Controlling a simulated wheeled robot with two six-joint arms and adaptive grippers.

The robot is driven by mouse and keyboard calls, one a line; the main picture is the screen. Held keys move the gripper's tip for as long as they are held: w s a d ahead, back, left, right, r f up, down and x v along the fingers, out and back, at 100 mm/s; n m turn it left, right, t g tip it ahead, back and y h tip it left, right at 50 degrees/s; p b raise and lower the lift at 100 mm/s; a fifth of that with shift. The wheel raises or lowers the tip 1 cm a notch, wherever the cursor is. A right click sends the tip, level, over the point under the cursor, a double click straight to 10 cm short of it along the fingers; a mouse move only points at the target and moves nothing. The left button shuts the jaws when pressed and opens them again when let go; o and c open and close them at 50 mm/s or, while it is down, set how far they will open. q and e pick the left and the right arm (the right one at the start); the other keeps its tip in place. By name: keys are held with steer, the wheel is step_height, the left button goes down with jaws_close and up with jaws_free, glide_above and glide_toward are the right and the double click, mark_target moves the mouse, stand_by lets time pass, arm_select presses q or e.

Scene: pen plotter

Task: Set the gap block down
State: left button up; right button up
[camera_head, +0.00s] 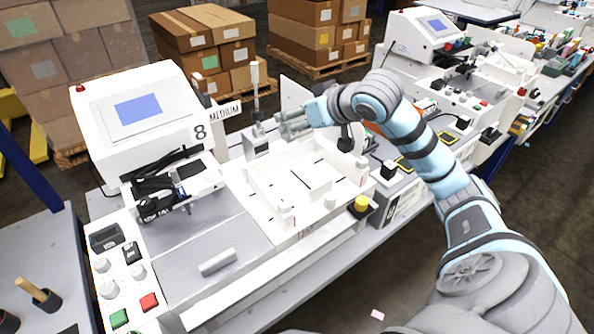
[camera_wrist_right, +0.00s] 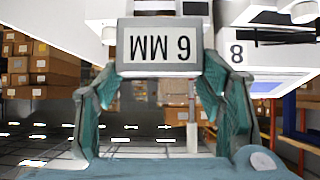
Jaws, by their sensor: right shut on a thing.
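My right gripper (camera_head: 280,123) reaches in from the right over the back of the plotter's white tray (camera_head: 262,182). In the right wrist view my right gripper (camera_wrist_right: 158,75) is shut on the gap block (camera_wrist_right: 158,48), a pale block marked "6 MM", upside down in that picture. A finger is on each side of it. In the head view a small grey block (camera_head: 256,146) with a dark mark sits just left of the fingertips; I cannot tell surely that it is the held one. Whether the gap block touches a surface is unclear. My left gripper is not in view.
The white plotter housing (camera_head: 140,115) marked 8 stands at the left, with a thin upright rod (camera_head: 256,88) behind the tray. A yellow knob (camera_head: 361,203) is at the tray's right. Grey plate (camera_head: 205,255) is in front. Cardboard boxes (camera_head: 205,45) stand behind.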

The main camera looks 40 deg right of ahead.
step_height(320, 180, down, 14)
steer(key=shift+r+b, duration=0.25)
steer(key=shift+b, duration=1)
steer(key=shift+s+d+r, duration=0.1)
steer(key=shift+s+r, duration=0.05)
steer(key=shift+s, duration=0.1)
steer(key=o, duration=1.3)
steer(key=shift+w, duration=0.1)
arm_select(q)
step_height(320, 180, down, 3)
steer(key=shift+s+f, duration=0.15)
